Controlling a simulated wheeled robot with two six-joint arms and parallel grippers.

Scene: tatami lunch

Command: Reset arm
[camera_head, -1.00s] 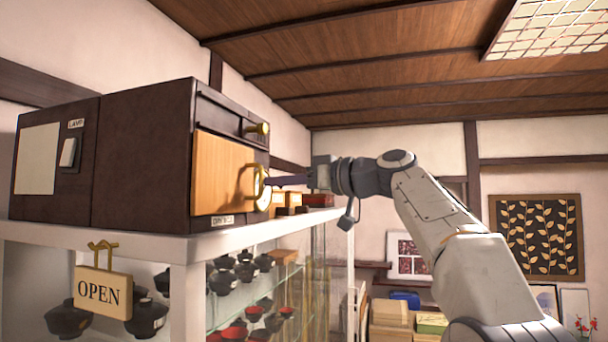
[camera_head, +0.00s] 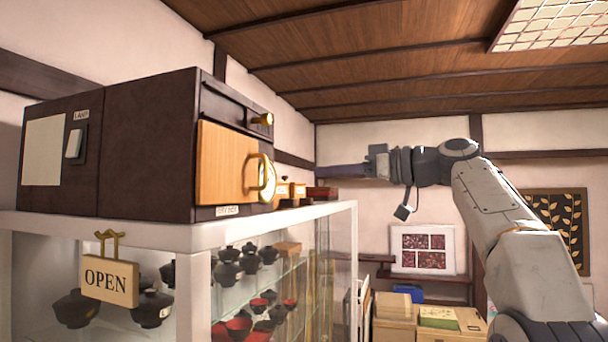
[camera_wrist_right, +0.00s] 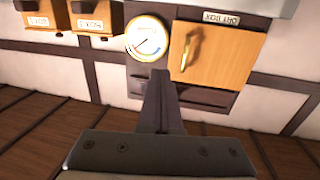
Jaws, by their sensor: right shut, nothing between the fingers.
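My right gripper (camera_head: 342,171) is in the air to the right of the dark cabinet box, at about the height of its small door. Its fingers are shut with nothing between them, and they also show in the right wrist view (camera_wrist_right: 162,102). The light wooden door (camera_head: 226,164) with a brass handle (camera_head: 259,172) is closed on the box front. The door also shows in the right wrist view (camera_wrist_right: 222,62), beyond my fingertips and apart from them. My left gripper is out of view.
The dark box (camera_head: 148,150) stands on a white-framed glass display case (camera_head: 170,235) holding several bowls. A round gauge (camera_wrist_right: 146,37) and small labelled wooden boxes (camera_wrist_right: 94,17) sit beside the door. An OPEN sign (camera_head: 106,281) hangs on the case. The air around my right gripper is clear.

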